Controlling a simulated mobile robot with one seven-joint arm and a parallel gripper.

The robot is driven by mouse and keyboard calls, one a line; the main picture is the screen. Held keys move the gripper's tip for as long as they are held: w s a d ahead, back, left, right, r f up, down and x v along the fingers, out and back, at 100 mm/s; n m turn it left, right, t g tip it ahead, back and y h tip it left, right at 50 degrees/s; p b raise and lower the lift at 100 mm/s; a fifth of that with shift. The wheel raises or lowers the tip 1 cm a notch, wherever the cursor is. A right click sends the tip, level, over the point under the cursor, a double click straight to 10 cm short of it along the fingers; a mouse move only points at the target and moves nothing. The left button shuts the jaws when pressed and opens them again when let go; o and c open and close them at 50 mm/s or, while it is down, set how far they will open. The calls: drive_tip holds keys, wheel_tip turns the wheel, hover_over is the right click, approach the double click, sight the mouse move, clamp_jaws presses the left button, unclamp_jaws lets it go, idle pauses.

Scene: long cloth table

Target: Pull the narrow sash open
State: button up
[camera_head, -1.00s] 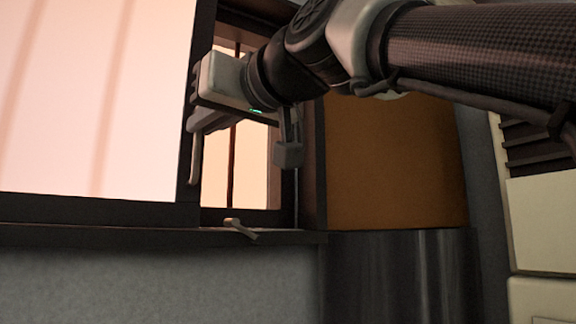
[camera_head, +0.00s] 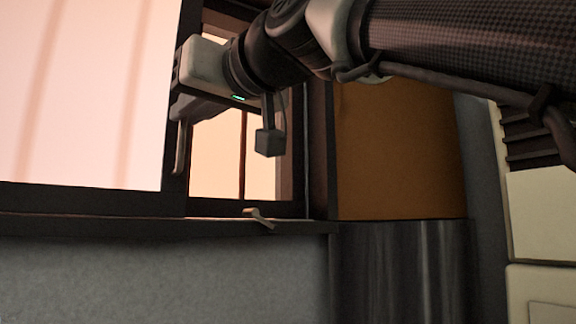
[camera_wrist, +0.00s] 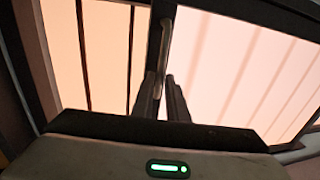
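A window has a sash (camera_head: 174,160) with a wide pale pane at the left and a dark upright edge. Right of that edge is a narrower strip (camera_head: 217,150) of window with a thin dark upright bar. A pale upright handle (camera_head: 181,150) is on the dark edge, and it also shows in the wrist view (camera_wrist: 160,55). My gripper (camera_head: 180,112) is at the upper part of this handle. In the wrist view its two dark fingers (camera_wrist: 162,90) lie close on either side of the handle, seemingly closed on it. The contact itself is partly hidden.
A small pale latch lever (camera_head: 258,217) is on the dark sill (camera_head: 100,228). An orange-brown panel (camera_head: 400,155) stands right of the window, above a dark glossy surface (camera_head: 400,270). A cream cabinet (camera_head: 540,225) is at the far right.

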drive_tip(key=shift+o, duration=1.3)
drive_tip(key=shift+s+d, duration=0.1)
drive_tip(key=b+v, duration=0.2)
drive_tip(key=v, duration=1.5)
drive_tip(key=shift+r, duration=0.15)
